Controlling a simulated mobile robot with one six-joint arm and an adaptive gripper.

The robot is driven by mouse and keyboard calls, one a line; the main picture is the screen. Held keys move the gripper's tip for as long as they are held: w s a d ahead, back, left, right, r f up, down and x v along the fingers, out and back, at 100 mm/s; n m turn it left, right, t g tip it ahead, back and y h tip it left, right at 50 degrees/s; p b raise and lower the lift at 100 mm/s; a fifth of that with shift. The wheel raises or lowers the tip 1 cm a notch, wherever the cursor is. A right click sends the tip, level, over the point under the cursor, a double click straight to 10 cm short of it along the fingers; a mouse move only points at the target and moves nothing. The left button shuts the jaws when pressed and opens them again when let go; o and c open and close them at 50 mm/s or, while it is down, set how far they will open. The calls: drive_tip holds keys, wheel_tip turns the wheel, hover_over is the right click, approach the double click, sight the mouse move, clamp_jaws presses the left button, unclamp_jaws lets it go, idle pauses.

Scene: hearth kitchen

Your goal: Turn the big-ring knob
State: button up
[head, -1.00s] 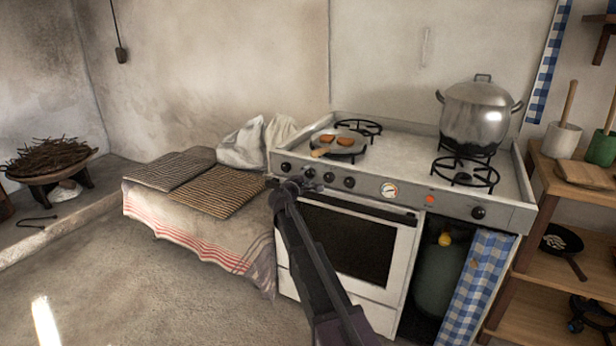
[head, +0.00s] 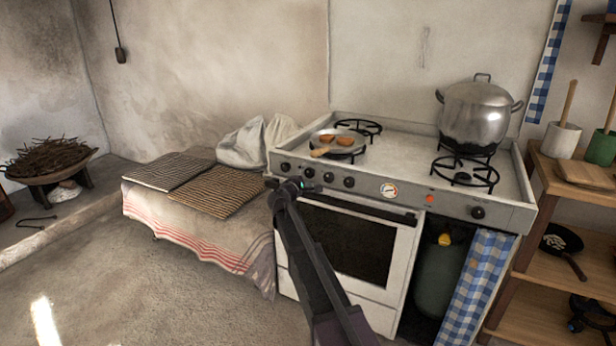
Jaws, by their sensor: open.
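The stove's front panel (head: 445,203) carries several dark round knobs. A row of knobs sits at the left, including the leftmost knob (head: 285,167), a second knob (head: 309,173), a third knob (head: 329,178) and a fourth knob (head: 349,182). One more knob (head: 478,212) stands alone at the far right. I cannot read any marking that tells which is the big-ring knob. My gripper (head: 298,184) is open, in front of the panel just below the second knob. The fingers are small and dark, and I cannot tell whether they touch a knob.
A frying pan (head: 336,144) with food sits on the left burner; its wooden handle points left. A large lidded pot (head: 476,115) stands at the back right. The oven door's handle bar (head: 360,208) runs below the knobs. A cloth-covered bench (head: 200,230) adjoins the stove's left side.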

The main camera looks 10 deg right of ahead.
drive_tip(key=v, duration=1.1)
drive_tip(key=shift+s, duration=0.25)
drive_tip(key=s+d+f+m+g+y, duration=0.1)
drive_tip(key=s+d+f+m+g, duration=0.45)
drive_tip(key=s, duration=0.35)
drive_tip(key=s+d+f+m+g+y, duration=0.2)
drive_tip(key=s+d+f+m+g, duration=0.2)
drive_tip(key=s+d+f, duration=0.3)
drive_tip(key=s+a+f+m+g+y, duration=0.2)
drive_tip(key=s+f+y, duration=0.15)
drive_tip(key=s, duration=0.55)
drive_tip(key=s+a+f+m+g+y, duration=0.2)
drive_tip(key=s+f+g+y, duration=0.15)
drive_tip(key=s, duration=0.65)
wheel_tip(320, 180, up, 32)
drive_tip(key=p, duration=3.1)
drive_tip(key=shift+a+y, duration=0.3)
drive_tip(key=shift+a, duration=0.05)
